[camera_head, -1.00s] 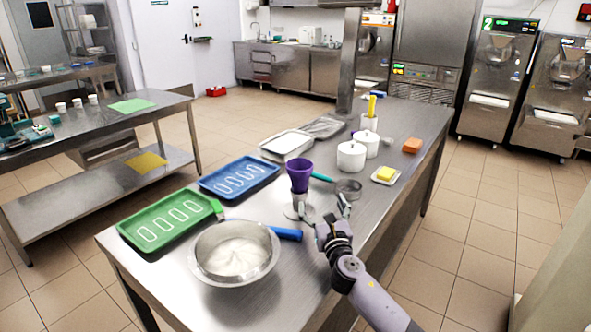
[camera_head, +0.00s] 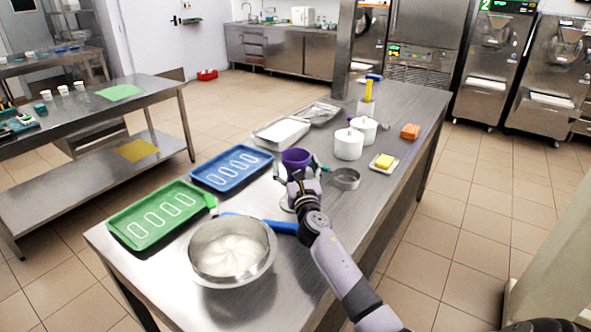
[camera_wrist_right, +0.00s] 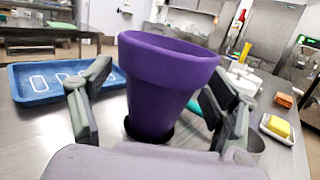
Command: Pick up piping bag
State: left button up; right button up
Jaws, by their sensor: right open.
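The purple piping bag (camera_head: 296,157) is a wide-mouthed cone, upright on the steel table; its lower part is hidden behind my right gripper (camera_head: 303,181) in the head view. In the right wrist view the piping bag (camera_wrist_right: 165,85) fills the middle, with its narrow end down in a dark ring. My right gripper (camera_wrist_right: 160,78) is open, with one finger on each side of the bag. I cannot tell whether either finger touches it. My left gripper is not in view.
A steel bowl of white cream (camera_head: 232,250) with a blue-handled spatula (camera_head: 272,224) stands near. Green (camera_head: 160,214) and blue (camera_head: 232,168) mould trays lie left. A small steel cup (camera_head: 345,179), white pots (camera_head: 349,144) and a butter dish (camera_head: 384,163) stand right.

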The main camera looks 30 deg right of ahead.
jog(key=shift+s+r, duration=0.1)
jog(key=shift+r, duration=0.05)
jog(key=shift+c, duration=0.3)
jog(key=c, duration=0.7)
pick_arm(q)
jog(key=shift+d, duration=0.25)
pick_arm(e)
jog(key=c, duration=0.5)
